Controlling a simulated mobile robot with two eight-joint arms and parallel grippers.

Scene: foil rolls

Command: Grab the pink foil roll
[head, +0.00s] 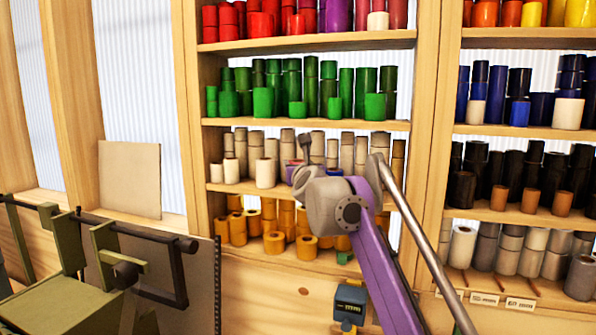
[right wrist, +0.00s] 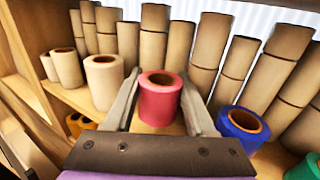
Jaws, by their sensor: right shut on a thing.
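The pink foil roll (right wrist: 158,104) stands upright in the right wrist view, its brown core opening facing up. My right gripper (right wrist: 161,90) has one finger on each side of it and is shut on it. The roll is at a shelf of beige rolls (right wrist: 103,82). In the head view, my right gripper (head: 303,168) reaches into the beige shelf, in front of the rolls, and I cannot make out the pink roll there. My left gripper is not in view.
A blue roll (right wrist: 243,128) stands close to the right finger. Tall beige stacks (right wrist: 205,65) stand behind the gripper. Green rolls (head: 263,101) fill the shelf above and orange rolls (head: 274,242) the one below. A wooden post (head: 430,110) divides the shelves.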

